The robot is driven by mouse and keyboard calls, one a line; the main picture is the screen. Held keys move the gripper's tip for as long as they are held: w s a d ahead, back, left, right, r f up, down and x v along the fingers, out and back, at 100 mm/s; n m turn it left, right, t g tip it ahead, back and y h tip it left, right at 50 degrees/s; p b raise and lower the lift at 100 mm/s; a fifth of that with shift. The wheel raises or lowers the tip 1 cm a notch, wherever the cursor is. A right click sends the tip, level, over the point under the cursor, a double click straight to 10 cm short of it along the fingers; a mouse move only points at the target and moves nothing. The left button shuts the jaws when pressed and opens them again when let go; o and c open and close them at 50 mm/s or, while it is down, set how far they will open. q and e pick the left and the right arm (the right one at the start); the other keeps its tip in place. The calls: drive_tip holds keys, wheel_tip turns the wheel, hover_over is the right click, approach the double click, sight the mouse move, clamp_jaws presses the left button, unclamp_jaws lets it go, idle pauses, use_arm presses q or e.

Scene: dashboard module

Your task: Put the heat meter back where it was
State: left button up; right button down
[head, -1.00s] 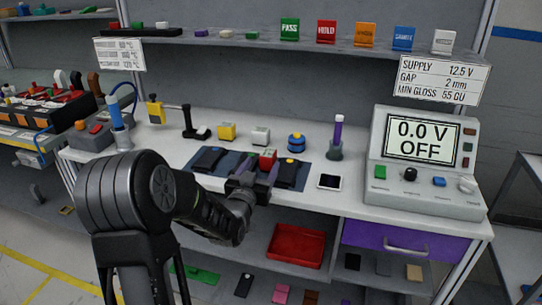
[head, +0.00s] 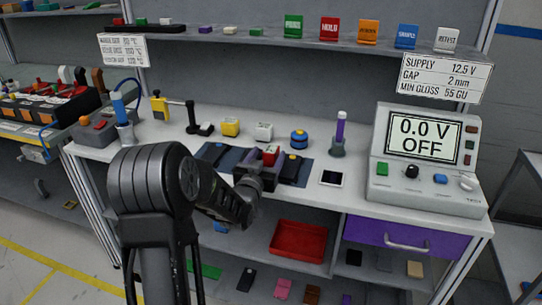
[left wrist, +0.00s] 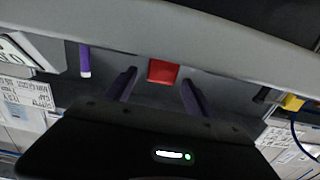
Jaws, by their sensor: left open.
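No label in view reads heat meter, so I cannot tell for sure which object it is. A small red-topped device (head: 270,153) stands on the dark blue mat at the front of the bench. It shows as a red square (left wrist: 162,71) in the left wrist view. My left gripper (head: 262,172) is right at this device. Its two purple-looking fingers stand apart, one on each side of the red square, with gaps visible. The device's lower part is hidden by the gripper. My right gripper is not in view.
Dark flat devices lie on the mat (head: 233,173) beside the gripper. Behind stand a yellow block (head: 230,127), a white block (head: 263,131), a blue round piece (head: 298,139) and a purple tool in a holder (head: 339,135). The power supply (head: 425,160) reads 0.0 V OFF.

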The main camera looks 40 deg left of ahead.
sight(268, 154)
use_arm(q)
drive_tip(key=x, duration=0.4)
drive_tip(key=shift+p, duration=0.4)
clamp_jaws()
idle(0.6)
